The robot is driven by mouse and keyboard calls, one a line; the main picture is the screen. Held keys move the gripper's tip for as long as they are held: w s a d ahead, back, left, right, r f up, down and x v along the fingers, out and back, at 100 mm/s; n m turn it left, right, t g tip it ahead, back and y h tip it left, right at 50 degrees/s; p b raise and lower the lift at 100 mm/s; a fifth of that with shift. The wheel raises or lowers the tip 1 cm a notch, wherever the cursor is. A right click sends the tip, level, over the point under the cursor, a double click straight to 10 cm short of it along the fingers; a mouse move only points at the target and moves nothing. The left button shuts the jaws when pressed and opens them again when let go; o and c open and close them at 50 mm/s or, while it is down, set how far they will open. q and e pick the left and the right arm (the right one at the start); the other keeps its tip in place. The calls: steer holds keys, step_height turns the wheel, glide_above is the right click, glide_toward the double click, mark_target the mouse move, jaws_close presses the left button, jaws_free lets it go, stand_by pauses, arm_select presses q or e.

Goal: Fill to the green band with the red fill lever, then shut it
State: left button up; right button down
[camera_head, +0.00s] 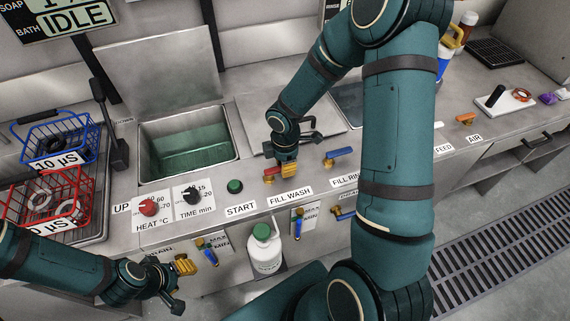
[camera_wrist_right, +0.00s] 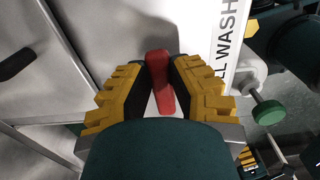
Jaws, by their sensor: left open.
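The red fill lever (camera_wrist_right: 160,84) lies between the fingers of my right gripper (camera_wrist_right: 160,70) in the right wrist view, with both fingertips close against its sides. In the head view the red fill lever (camera_head: 268,179) shows partly under my right gripper (camera_head: 284,162), above the FILL WASH label (camera_head: 290,196). The wash tank (camera_head: 232,137) at left of centre is open and holds greenish liquid. My left gripper (camera_head: 184,284) is open and empty at lower left, in front of the panel.
A blue-handled lever (camera_head: 339,153) stands right of the red one. A green START button (camera_head: 235,186) and two knobs are to the left. Blue (camera_head: 84,127) and red (camera_head: 80,196) baskets stand at far left.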

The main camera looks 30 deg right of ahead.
steer(key=shift+w+r+n+p, duration=0.1)
steer(key=shift+w+n+p, duration=0.2)
steer(key=shift+n+p, duration=0.6)
steer(key=shift+w+n+p, duration=0.45)
steer(key=shift+n+p, duration=0.1)
steer(key=shift+n, duration=0.35)
steer(key=shift+f, duration=0.2)
steer(key=c, duration=0.8)
jaws_free()
step_height(320, 180, up, 12)
steer(key=shift+r, duration=0.1)
